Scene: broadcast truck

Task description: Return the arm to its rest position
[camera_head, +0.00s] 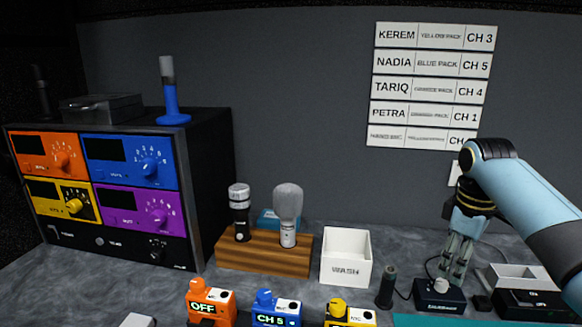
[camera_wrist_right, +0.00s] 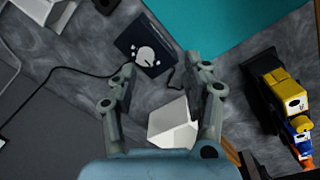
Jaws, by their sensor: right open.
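My right arm comes in from the right edge in the head view. My right gripper (camera_head: 453,277) points down over the right part of the counter, at a small dark blue box with a pale knob (camera_head: 428,299). In the right wrist view the gripper (camera_wrist_right: 160,64) is open with nothing between its fingers. The dark blue box (camera_wrist_right: 133,38) lies beyond the fingertips there; I cannot tell the exact gap. My left gripper is in neither view.
A white WASH bin (camera_head: 346,270) and a black cylinder (camera_head: 387,287) stand left of the gripper. A wooden block (camera_head: 262,262) holds two microphones. Orange, blue and yellow packs (camera_head: 337,316) stand in front. A grey tray (camera_head: 517,277) is at the right. Cables cross the counter.

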